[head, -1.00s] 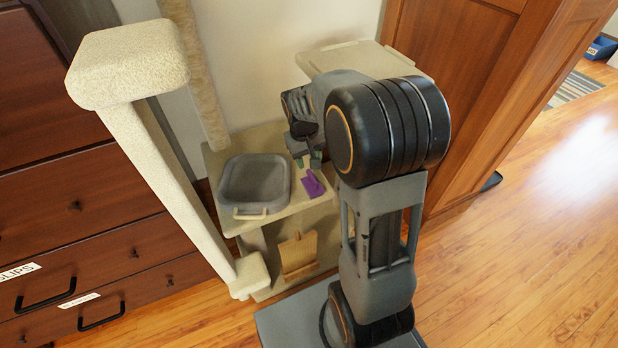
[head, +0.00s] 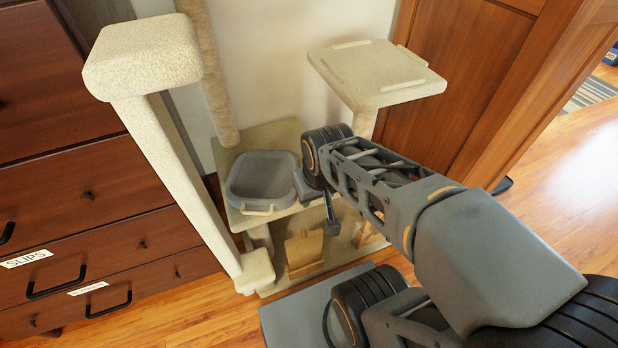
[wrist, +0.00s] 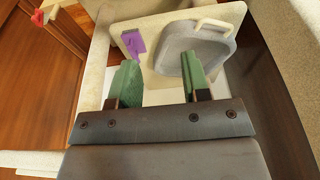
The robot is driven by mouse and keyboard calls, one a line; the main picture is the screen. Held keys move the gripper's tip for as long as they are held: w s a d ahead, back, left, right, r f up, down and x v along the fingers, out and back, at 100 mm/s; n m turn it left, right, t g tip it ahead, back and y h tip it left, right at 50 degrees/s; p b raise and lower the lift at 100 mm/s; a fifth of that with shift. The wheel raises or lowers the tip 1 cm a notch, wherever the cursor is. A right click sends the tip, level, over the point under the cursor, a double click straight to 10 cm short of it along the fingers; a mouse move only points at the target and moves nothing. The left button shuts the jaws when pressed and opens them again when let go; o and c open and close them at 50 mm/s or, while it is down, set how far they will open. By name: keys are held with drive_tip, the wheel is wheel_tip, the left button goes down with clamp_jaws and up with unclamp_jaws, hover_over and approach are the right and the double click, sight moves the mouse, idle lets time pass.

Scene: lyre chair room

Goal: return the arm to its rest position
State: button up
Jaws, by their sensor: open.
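My gripper (wrist: 160,78) shows in the wrist view with its two green fingers spread wide and nothing between them. It is above the cat tree's beige shelf, near a grey basin (wrist: 188,48) and a purple object (wrist: 133,42), touching neither as far as I can see. In the head view my arm reaches from the lower right toward the shelf. It bends down at a dark wrist joint beside the grey basin (head: 262,180). The fingers cannot be made out there, and the purple object is hidden behind my arm.
The cat tree's beige post (head: 180,180) stands left of the basin, and a raised platform (head: 378,72) is behind my arm. A dark wooden drawer unit (head: 90,200) is at left and a wooden cabinet (head: 460,75) at right. Wood floor (head: 575,190) is open at right.

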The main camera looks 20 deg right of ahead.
drive_tip(key=w+d+r+n+t+p, duration=0.1)
drive_tip(key=w+r+n+t+p, duration=0.2)
drive_tip(key=r+p, duration=1.3)
drive_tip(key=w+r+t+p, duration=0.2)
drive_tip(key=w+r+p, duration=0.3)
drive_tip(key=r+p, duration=1.1)
drive_tip(key=s+a+m+g+b, duration=0.1)
drive_tip(key=s+m+g, duration=0.2)
drive_tip(key=s, duration=0.5)
drive_tip(key=shift+s+a+r+g, duration=0.15)
drive_tip(key=shift+r+g, duration=0.2)
drive_tip(key=shift+g, duration=0.25)
drive_tip(key=shift+a, duration=0.1)
